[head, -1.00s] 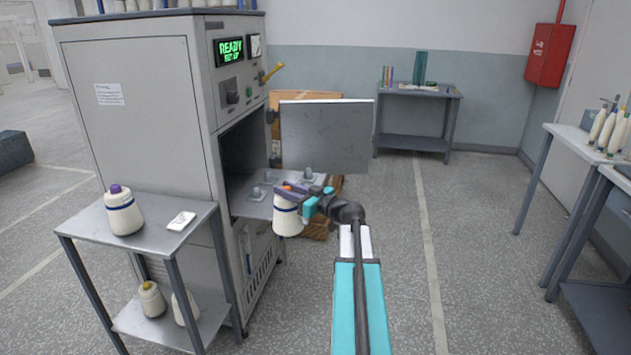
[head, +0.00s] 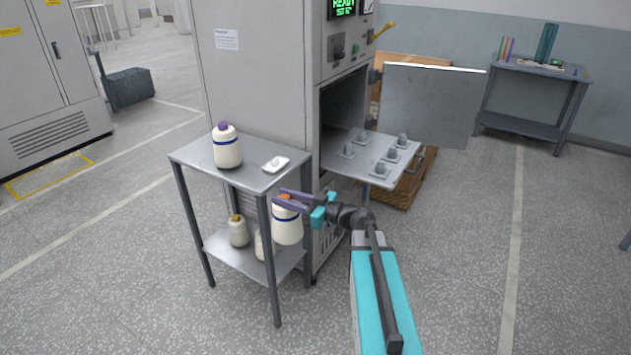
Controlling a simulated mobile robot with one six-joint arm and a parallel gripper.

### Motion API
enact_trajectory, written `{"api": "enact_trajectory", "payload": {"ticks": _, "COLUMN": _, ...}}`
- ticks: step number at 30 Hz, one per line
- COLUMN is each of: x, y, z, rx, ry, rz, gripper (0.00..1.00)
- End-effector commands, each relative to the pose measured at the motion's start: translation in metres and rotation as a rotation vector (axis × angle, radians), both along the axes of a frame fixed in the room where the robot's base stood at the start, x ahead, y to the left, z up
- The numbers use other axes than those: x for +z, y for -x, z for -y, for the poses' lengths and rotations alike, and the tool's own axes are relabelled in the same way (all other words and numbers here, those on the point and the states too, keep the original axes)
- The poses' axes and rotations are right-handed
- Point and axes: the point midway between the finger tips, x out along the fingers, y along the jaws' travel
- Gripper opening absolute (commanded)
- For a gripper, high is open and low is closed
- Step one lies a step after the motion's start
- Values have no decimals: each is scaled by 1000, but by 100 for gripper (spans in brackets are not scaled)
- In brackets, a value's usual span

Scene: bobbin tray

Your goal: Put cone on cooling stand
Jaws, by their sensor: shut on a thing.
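My gripper (head: 289,198) is shut on a white cone (head: 287,224) with a dark blue band and an orange top. Another white cone (head: 226,148), with a blue band and purple top, stands on the stand's top. A small white device (head: 276,164) lies to its right.
A grey machine (head: 260,85) stands behind the stand. Its door (head: 432,105) is open and a tray (head: 340,165) with several pegs sticks out.

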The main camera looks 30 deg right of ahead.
Motion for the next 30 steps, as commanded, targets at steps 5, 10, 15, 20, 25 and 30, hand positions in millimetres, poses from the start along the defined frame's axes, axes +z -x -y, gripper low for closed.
{"api": "enact_trajectory", "payload": {"ticks": 5, "x": -11, "y": 20, "z": -59, "rx": 108, "ry": -5, "rz": 1, "gripper": 0}}
{"api": "enact_trajectory", "payload": {"ticks": 10, "x": -17, "y": 41, "z": -102, "rx": 202, "ry": -6, "rz": 5, "gripper": 0}}
{"api": "enact_trajectory", "payload": {"ticks": 15, "x": -19, "y": 59, "z": -128, "rx": 270, "ry": -7, "rz": 6, "gripper": 0}}
{"api": "enact_trajectory", "payload": {"ticks": 20, "x": -19, "y": 68, "z": -137, "rx": 303, "ry": -7, "rz": 5, "gripper": 0}}
{"api": "enact_trajectory", "payload": {"ticks": 25, "x": -19, "y": 69, "z": -138, "rx": 307, "ry": -7, "rz": 5, "gripper": 0}}
{"api": "enact_trajectory", "payload": {"ticks": 30, "x": -19, "y": 69, "z": -138, "rx": 306, "ry": -7, "rz": 5, "gripper": 0}}
